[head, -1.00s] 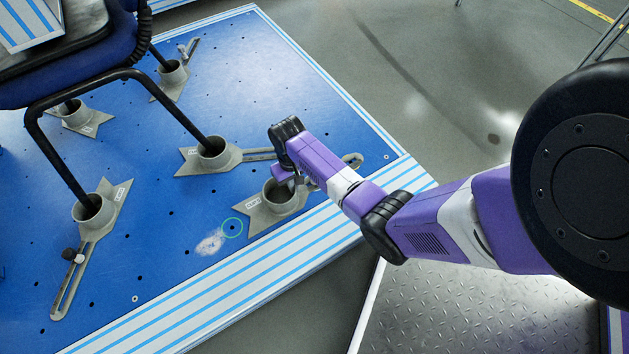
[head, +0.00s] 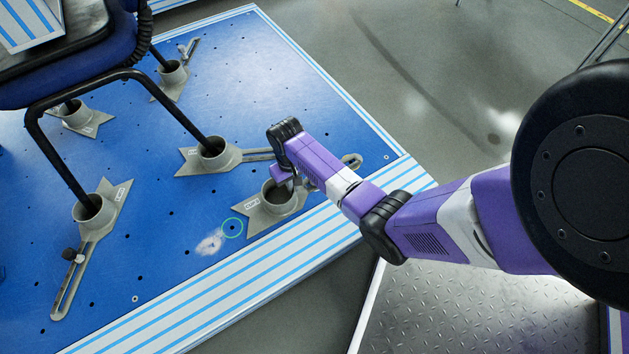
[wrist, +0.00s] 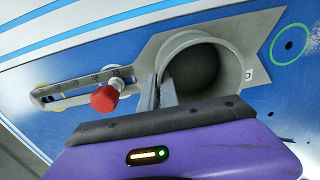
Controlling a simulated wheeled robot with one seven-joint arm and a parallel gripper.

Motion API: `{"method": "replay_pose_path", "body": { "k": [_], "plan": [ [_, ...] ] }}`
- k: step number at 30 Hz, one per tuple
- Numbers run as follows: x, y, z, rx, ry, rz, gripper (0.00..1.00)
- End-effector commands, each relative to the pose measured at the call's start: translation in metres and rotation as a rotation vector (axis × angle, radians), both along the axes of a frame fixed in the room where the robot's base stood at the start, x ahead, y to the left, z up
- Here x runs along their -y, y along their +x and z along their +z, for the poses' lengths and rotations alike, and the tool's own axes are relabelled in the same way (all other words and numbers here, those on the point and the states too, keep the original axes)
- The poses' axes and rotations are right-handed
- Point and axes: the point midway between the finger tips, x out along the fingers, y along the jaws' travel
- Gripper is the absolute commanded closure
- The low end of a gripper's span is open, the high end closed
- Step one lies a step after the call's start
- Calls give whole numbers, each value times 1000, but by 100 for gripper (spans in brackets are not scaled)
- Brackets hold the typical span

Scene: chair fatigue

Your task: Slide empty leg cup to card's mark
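The empty leg cup (head: 281,199) is a grey round cup on a notched, slotted base plate, lying flat on the blue board. In the wrist view the cup (wrist: 228,64) is open and empty. A green ring (head: 232,228) around a hole lies just left of its notched end; the wrist view shows this ring (wrist: 290,44) just beyond the plate. My gripper (head: 287,183) is down at the cup. In the wrist view its fingers (wrist: 165,92) are close together astride the near-left cup wall, which appears pinched between them. No card is seen.
A red knob (wrist: 104,99) stands on the slotted arm of the base. Several other cups hold black chair legs, the nearest cup (head: 210,154) just behind. A pale smudge (head: 209,243) lies left of the ring. Striped board edge (head: 250,282) runs in front.

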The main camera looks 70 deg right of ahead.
Motion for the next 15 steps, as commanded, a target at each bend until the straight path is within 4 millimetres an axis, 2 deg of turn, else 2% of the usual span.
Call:
{"method": "replay_pose_path", "body": {
  "k": [15],
  "plan": [
    [-22,14,0,0,2,5,100]
  ]
}}
